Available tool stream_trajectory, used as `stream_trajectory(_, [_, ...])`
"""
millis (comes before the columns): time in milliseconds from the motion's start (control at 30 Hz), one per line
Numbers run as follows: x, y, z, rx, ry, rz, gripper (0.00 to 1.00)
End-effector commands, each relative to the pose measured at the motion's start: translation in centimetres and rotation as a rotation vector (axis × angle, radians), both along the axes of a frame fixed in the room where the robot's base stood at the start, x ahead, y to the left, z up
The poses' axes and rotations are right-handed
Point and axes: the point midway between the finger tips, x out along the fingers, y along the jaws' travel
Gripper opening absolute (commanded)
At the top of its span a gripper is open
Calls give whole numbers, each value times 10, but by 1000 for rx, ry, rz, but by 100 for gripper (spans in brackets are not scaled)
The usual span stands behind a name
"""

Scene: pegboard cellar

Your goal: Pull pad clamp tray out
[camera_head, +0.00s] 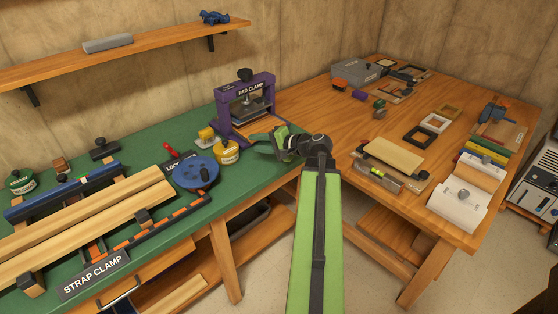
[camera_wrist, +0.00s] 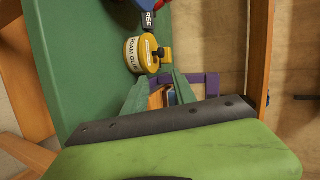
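The purple pad clamp (camera_head: 225,123) stands upright at the right end of the green bench, with a dark knob on top and a white-lettered label. Its tray (camera_head: 254,108) seems to be the flat piece low inside the frame; its front edge is hard to make out. My gripper (camera_head: 272,140) is just in front of the clamp, to its lower right, apart from it. In the wrist view the two green fingers (camera_wrist: 160,92) are spread, with small brown and blue parts showing between them and the purple frame (camera_wrist: 212,86) beyond. Nothing is visibly held.
A blue round disc (camera_head: 194,174) and the strap clamp (camera_head: 95,274) lie farther left. A wooden table (camera_head: 320,115) with several tools and frames is at right.

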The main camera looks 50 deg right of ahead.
Motion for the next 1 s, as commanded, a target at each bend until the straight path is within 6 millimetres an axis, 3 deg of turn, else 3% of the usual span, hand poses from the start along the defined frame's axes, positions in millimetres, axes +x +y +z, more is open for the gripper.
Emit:
stream_trajectory(33, [-30,-42,-29,14,-23,-82,33])
stream_trajectory(100, [-65,-84,-37,31,-54,-171,33])
stream_trajectory(200, [-102,-121,-43,45,-85,-256,33])
stream_trajectory(300, [-120,-138,-42,51,-102,-296,33])
stream_trajectory(400, [-125,-142,-40,52,-106,-305,33])
stream_trajectory(533, [-118,-142,-41,52,-105,-303,33])
stream_trajectory(633, [-102,-143,-46,52,-104,-301,33])
stream_trajectory(1000, [-10,-151,-66,51,-103,-300,33])
